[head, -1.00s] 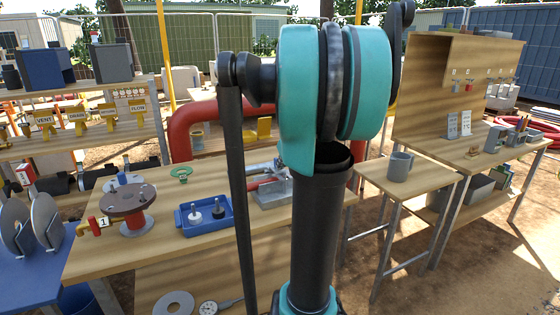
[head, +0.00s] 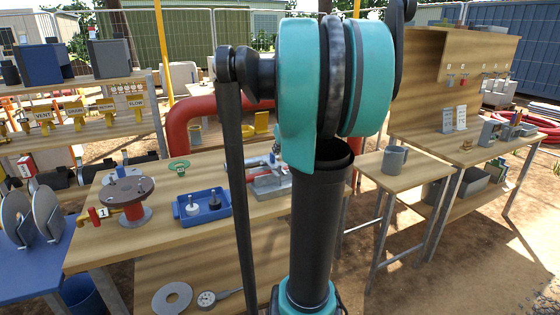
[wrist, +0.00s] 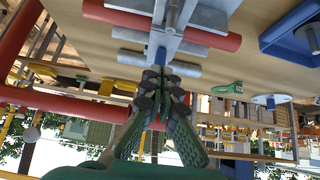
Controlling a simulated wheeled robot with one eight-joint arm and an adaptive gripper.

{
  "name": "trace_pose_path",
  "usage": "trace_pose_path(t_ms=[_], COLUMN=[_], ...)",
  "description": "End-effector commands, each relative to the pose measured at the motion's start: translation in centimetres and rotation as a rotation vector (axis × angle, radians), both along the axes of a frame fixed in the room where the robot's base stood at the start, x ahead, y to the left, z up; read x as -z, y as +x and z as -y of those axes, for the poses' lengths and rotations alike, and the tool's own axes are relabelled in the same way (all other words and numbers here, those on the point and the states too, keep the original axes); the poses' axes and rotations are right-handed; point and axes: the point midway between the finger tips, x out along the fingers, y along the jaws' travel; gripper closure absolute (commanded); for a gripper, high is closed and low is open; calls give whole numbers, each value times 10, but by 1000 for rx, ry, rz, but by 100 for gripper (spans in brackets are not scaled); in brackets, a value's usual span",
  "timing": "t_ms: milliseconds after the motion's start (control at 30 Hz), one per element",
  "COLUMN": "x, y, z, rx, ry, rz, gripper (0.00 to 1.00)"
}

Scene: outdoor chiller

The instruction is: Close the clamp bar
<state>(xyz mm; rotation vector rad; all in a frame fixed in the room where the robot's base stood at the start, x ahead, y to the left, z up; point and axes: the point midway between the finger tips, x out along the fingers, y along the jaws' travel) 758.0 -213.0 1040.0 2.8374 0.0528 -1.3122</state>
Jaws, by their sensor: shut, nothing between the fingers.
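The grey metal clamp fixture (head: 272,186) stands at the right end of the near wooden table, partly behind my arm in the head view. In the wrist view, a red cylinder (wrist: 215,38) lies across the fixture's grey blocks (wrist: 195,17). A grey bar (wrist: 172,14) runs over it, with a blue piece (wrist: 157,47) at its lower end. My gripper (wrist: 165,76) is shut and empty, its fingertips close to the blue piece. I cannot tell whether they touch it. The head view hides my gripper behind my arm.
A blue tray (head: 184,213) with small pegs stands left of the clamp. A red pipe (head: 185,120) rises behind the table. A grey mug (head: 394,160) stands on the right table.

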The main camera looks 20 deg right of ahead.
Motion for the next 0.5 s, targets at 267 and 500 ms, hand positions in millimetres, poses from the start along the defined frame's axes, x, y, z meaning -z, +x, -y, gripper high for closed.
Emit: trace_pose_path(t_ms=[267,500], x=[-32,-56], y=[-36,-61], z=[2,3], rx=[4,4], ry=[0,0], rz=[0,-1], gripper=[100,100])
